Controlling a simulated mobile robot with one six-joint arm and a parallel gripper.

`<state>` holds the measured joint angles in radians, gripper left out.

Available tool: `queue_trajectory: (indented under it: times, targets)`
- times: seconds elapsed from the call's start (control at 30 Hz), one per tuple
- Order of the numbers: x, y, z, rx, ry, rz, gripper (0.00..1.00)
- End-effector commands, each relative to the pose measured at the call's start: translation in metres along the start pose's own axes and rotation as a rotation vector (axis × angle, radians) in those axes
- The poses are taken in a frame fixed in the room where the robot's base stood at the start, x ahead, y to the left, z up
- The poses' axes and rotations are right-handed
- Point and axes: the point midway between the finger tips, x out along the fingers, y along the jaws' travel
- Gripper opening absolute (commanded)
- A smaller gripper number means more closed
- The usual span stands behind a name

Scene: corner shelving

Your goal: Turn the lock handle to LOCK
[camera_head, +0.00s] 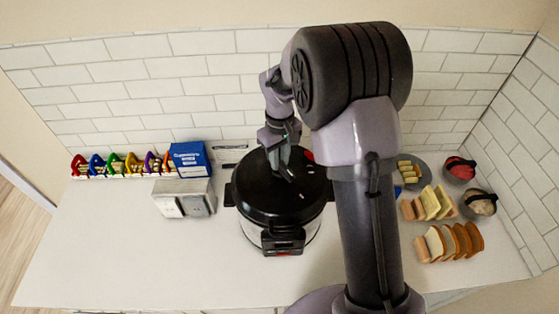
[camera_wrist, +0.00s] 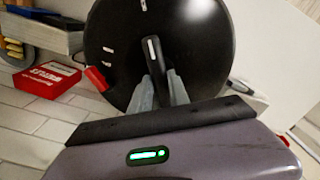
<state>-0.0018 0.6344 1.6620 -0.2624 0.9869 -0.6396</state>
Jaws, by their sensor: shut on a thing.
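A black pressure cooker (camera_head: 270,215) with a round black lid stands on the counter. The lid (camera_wrist: 205,30) fills the upper middle of the wrist view and carries small white marks. A black handle (camera_wrist: 153,48) with a white line stands at the lid's middle. My gripper (camera_wrist: 160,78) is shut on this handle, with one grey finger on each side. In the head view my gripper (camera_head: 284,165) is over the lid and partly hides the handle. I cannot read the lid's marks. A red tab (camera_wrist: 97,79) shows at the lid's rim.
A grey box (camera_head: 184,198), a blue box (camera_head: 190,158) and a rack of colored items (camera_head: 120,165) stand left. Bread slices (camera_head: 450,243), a plate of yellow pieces (camera_head: 411,169) and two bowls are right. A red box (camera_wrist: 47,79) lies near the tiled wall. The front-left counter is clear.

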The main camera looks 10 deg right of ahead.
Motion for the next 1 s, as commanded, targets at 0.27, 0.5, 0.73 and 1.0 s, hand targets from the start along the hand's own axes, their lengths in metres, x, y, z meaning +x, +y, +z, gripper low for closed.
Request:
queue_trajectory:
  times: [0.27, 0.5, 0.73, 1.0]
  targets:
    - [0.0006, 0.0002, 0.0003, 0.055, -0.001, 0.0, 0.0]
    - [0.0003, 0.0002, 0.0003, 0.063, -0.001, 0.0, 0.0]
    - [0.0002, 0.0002, 0.0003, 0.062, -0.001, 0.0, 0.3]
    - [0.0001, 0.0003, 0.0001, 0.061, 0.0, 0.0, 0.44]
